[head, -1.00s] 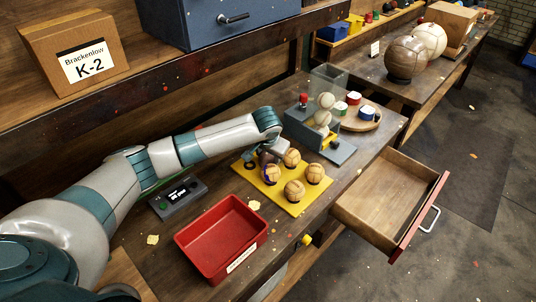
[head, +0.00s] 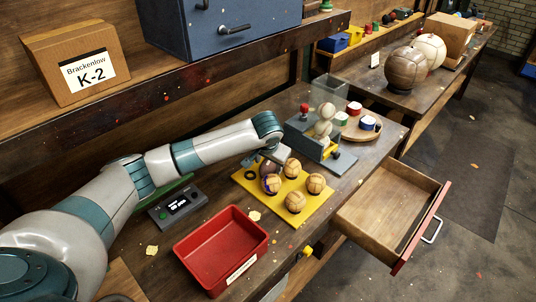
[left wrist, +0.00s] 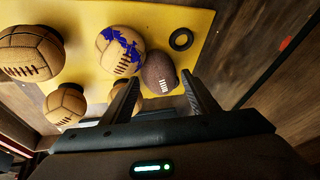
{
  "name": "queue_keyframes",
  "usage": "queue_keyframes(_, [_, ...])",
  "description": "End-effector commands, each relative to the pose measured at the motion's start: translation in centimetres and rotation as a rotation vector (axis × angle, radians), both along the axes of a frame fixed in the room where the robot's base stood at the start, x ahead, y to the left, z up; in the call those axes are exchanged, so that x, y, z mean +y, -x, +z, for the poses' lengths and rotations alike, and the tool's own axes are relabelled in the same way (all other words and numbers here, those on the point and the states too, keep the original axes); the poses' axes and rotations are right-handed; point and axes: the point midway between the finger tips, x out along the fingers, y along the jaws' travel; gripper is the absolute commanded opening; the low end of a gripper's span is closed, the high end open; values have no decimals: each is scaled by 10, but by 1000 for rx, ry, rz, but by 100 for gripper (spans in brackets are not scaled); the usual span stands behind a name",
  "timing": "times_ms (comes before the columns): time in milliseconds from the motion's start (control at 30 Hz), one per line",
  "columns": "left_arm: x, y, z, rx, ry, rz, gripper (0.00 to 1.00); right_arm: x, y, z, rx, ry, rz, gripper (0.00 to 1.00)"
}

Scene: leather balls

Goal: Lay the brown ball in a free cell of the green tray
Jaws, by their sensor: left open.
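The brown ball (left wrist: 159,72), dark with white lacing, sits at the edge of the yellow board (left wrist: 200,22) in the left wrist view. My left gripper (left wrist: 160,80) is open, and its fingertips are either side of the near part of the ball. I cannot tell whether they touch it. In the head view my left gripper (head: 275,160) is over the back of the yellow board (head: 318,208) and largely hides the brown ball. A green strip (head: 165,194) shows below my left arm; it may be part of the green tray, whose cells are hidden.
Several tan balls stand on the board, including a blue-patched one (left wrist: 120,50) close beside the brown ball. A black ring (left wrist: 181,39) lies nearby. A red bin (head: 220,250), a dark control box (head: 178,207), a grey machine (head: 318,135) and an open drawer (head: 390,212) surround the board.

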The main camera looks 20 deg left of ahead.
Motion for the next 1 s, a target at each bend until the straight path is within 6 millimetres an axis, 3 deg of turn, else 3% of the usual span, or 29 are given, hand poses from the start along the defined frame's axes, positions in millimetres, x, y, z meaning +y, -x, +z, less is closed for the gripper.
queue_keyframes(500, [-14,33,76,-2,2,0,54,-4,0,-19,0,4,2,31])
queue_keyframes(1000, [-16,38,87,1,0,1,54,-6,0,-20,0,6,2,31])
